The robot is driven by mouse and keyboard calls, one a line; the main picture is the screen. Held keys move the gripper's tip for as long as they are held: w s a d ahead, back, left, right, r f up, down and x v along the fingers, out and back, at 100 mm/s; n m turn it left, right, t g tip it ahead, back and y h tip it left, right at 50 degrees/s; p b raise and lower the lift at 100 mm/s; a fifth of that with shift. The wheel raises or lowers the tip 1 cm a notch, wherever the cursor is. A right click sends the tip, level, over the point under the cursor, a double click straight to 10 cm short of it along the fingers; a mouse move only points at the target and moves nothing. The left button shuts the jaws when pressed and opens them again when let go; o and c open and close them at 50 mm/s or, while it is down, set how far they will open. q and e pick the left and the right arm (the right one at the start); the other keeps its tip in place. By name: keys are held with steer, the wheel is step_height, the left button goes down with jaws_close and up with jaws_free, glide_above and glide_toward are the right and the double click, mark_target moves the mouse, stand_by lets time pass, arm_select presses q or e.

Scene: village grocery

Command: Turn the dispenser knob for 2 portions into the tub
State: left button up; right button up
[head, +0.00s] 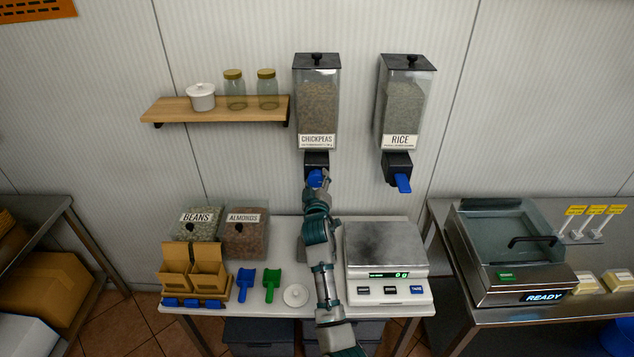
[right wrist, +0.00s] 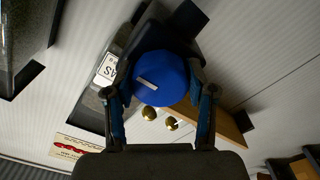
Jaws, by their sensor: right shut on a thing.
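The chickpeas dispenser (head: 318,100) hangs on the wall, with a black outlet and a blue knob (head: 313,179) at its bottom. My right gripper (head: 320,182) reaches up to this knob and is shut on it. My arm covers part of the counter below the outlet. I cannot make out a tub there; a small grey piece (head: 303,246) shows beside the arm. My left gripper is out of view.
The rice dispenser (head: 403,105) with a blue lever hangs to the right. An empty scale (head: 385,250) reads zero below it. Beans (head: 197,224) and almonds (head: 246,238) bins, scoops and a white lid (head: 296,295) stand left. A shelf (head: 215,112) is beside the dispenser.

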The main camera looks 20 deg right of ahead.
steer(key=shift+f, duration=0.6)
steer(key=o, duration=1.2)
steer(key=shift+c, duration=0.2)
steer(key=shift+r, duration=0.3)
steer(key=v, duration=0.7)
steer(key=shift+a, duration=0.2)
steer(key=shift+s, duration=0.2)
